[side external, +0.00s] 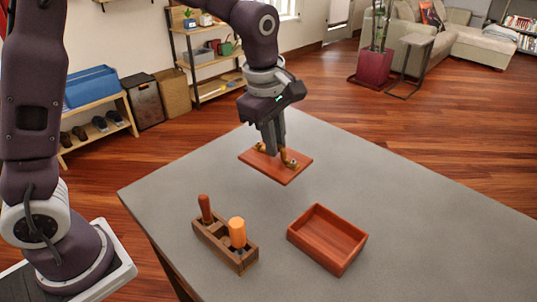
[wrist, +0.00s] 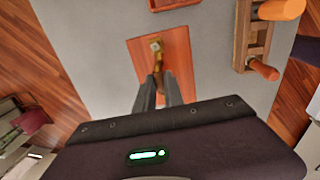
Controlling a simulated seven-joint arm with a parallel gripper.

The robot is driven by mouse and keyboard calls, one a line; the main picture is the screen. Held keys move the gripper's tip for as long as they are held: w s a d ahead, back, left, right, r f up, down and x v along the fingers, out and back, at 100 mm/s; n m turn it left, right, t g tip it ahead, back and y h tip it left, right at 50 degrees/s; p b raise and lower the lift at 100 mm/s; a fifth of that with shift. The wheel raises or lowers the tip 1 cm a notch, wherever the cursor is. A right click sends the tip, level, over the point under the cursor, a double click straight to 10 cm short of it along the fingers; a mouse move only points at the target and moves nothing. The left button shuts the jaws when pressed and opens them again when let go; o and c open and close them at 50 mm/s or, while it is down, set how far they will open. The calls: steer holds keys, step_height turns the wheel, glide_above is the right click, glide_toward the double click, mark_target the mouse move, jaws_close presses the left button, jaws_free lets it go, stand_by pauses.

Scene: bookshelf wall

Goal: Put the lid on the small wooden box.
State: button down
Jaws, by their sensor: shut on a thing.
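The lid (side external: 286,175) is a flat reddish wooden board with a brass-coloured handle on top. My gripper (side external: 270,150) points down over it and is shut on the handle. In the wrist view the lid (wrist: 177,42) lies between and beyond the fingertips of my gripper (wrist: 160,85). Whether the lid is raised off the table or touches it is hard to tell. The small wooden box (side external: 327,238) is open and empty, upright on the table, nearer the camera than the lid. Its edge shows at the top of the wrist view (wrist: 172,4).
A wooden holder (side external: 225,245) with an orange-handled tool (side external: 237,232) and a red-brown-handled tool (side external: 205,208) stands left of the box. The grey table (side external: 420,230) is clear to the right. Shelves and a sofa are far behind.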

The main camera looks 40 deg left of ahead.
steer(key=s+d+r, duration=0.1)
steer(key=d, duration=0.7)
steer(key=s+d, duration=0.1)
steer(key=d, duration=0.7)
steer(key=shift+s+d+r+m, duration=0.2)
steer(key=shift+s+r+m, duration=0.05)
steer(key=shift+r+m, duration=0.1)
steer(key=shift+f, duration=0.1)
steer(key=shift+f, duration=1.85)
steer(key=shift+f, duration=2.2)
